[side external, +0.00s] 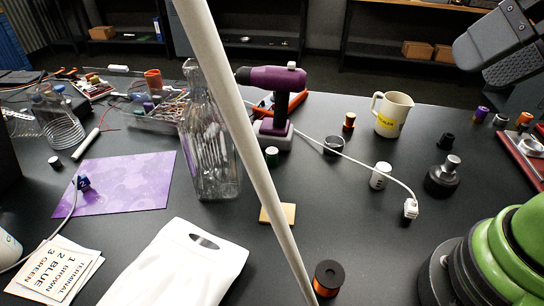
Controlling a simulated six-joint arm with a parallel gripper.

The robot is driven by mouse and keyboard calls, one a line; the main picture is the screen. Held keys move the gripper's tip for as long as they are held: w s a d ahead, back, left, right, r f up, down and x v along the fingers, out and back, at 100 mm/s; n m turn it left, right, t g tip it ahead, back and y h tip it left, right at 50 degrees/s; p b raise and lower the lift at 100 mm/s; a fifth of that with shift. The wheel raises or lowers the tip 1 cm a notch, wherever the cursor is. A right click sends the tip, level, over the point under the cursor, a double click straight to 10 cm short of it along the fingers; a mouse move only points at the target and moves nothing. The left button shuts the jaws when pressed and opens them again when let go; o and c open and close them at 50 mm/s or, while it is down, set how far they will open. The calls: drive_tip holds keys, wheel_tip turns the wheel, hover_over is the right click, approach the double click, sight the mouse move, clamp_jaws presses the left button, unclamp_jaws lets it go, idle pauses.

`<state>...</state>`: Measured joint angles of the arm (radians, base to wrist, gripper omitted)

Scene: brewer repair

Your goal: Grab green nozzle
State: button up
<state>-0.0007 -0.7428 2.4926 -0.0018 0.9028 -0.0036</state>
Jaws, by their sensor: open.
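I cannot make out a clear green nozzle. Grey and green parts of my arm appear at the right edge, well away from the small green cylinder.
A pale pole (245,130) crosses the foreground. A tall glass bottle (210,150), purple drill (275,82), beaker (394,114), white bag (180,268), copper spool (328,278) and purple sheet (125,183) crowd the dark table. The right-centre front is clear.

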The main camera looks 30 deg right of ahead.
drive_tip(key=w+a+r+n+g, duration=0.1)
drive_tip(key=w+r+n+g, duration=0.2)
drive_tip(key=w, duration=0.8)
drive_tip(key=n+g+h, duration=0.2)
drive_tip(key=n+g, duration=0.2)
drive_tip(key=n, duration=0.3)
hover_over(272, 150)
drive_tip(key=f, duration=2.6)
drive_tip(key=shift+s+a+f, duration=0.25)
drive_tip(key=shift+s+f, duration=0.05)
drive_tip(key=f, duration=0.5)
drive_tip(key=shift+w+d+f, duration=0.2)
drive_tip(key=shift+d+f, duration=0.05)
drive_tip(key=shift+f, duration=0.05)
drive_tip(key=c, duration=1)
